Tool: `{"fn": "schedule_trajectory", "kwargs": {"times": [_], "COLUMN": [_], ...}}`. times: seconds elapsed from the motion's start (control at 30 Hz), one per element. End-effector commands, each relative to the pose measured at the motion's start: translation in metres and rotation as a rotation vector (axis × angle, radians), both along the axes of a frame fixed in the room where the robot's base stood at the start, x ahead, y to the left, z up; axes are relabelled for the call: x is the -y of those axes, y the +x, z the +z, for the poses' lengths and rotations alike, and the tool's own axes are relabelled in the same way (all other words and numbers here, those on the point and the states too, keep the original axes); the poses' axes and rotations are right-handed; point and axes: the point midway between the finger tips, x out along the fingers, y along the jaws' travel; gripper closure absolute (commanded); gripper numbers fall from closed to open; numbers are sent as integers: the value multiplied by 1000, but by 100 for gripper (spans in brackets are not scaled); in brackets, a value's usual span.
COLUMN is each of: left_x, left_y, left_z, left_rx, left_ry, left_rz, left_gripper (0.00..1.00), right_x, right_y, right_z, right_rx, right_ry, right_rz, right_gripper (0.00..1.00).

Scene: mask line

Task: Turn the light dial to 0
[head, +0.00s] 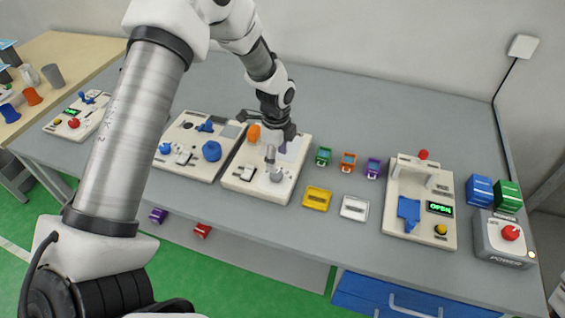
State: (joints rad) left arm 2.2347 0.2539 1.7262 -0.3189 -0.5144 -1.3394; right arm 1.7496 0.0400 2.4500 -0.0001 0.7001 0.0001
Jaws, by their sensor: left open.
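My left gripper (272,128) hangs over the back part of the third control panel (232,180), beside an orange part (254,133). It is open and empty, with its fingers apart. That panel also carries an upright metal lever (270,155), a round grey knob (276,174) and a white switch (247,172). The panel to its left (182,130) has a large blue knob (211,151) and a smaller blue knob (165,148). No label or scale readable here tells which one is the light dial. The arm hides part of the panels. My right gripper is out of view.
A panel with a green OPEN display (439,208) and a POWER box with a red button (511,232) stand at the right. The back of the grey table (400,115) is clear.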

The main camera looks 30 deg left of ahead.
Motion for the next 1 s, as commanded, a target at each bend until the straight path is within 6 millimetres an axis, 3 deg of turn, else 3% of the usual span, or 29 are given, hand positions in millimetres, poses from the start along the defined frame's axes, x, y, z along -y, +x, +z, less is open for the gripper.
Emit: {"fn": "schedule_trajectory", "kwargs": {"times": [0.3, 0.57, 0.6, 0.77, 1.0], "left_x": [0, 0, 0, 1, 1], "left_y": [-1, -1, -1, -1, -2], "left_z": [-53, -60, -60, -60, -62], "left_rx": [-2, 0, 0, -1, -4], "left_ry": [0, -1, 0, 0, -1], "left_rz": [-1, 0, 0, 0, 1], "left_gripper": [36, 36, 40, 96, 97], "right_x": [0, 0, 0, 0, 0], "right_y": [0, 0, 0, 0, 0], "right_z": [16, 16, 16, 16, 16], "right_rx": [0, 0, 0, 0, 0], "right_ry": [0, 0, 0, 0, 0], "right_rz": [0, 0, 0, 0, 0], "right_gripper": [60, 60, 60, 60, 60]}}
